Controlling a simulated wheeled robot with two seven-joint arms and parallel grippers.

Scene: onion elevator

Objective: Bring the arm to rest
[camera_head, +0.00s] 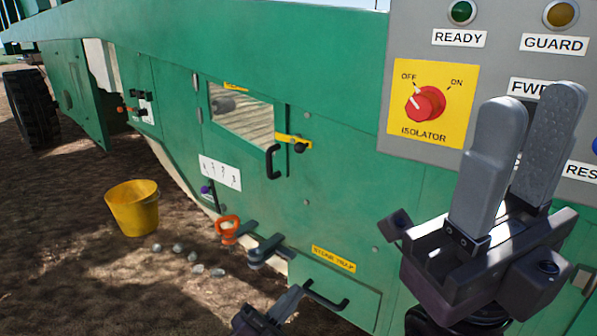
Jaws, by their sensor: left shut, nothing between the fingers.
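My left gripper (292,296) shows at the bottom edge, in front of the green machine's lower panel. Its fingers are together with nothing between them, and most of its arm is out of view. My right gripper (535,98) is large and close at the right, pointing up in front of the grey control panel (495,22). Its two grey fingers stand a little apart with a narrow empty gap. It covers part of the panel's lower labels.
The green machine (330,60) fills the view with a window (242,115), black handle (273,162), orange handle (228,229) and grey lever (265,251). A red isolator knob (425,103) points toward OFF. A yellow bucket (133,208) and several pale lumps (192,256) are on the soil.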

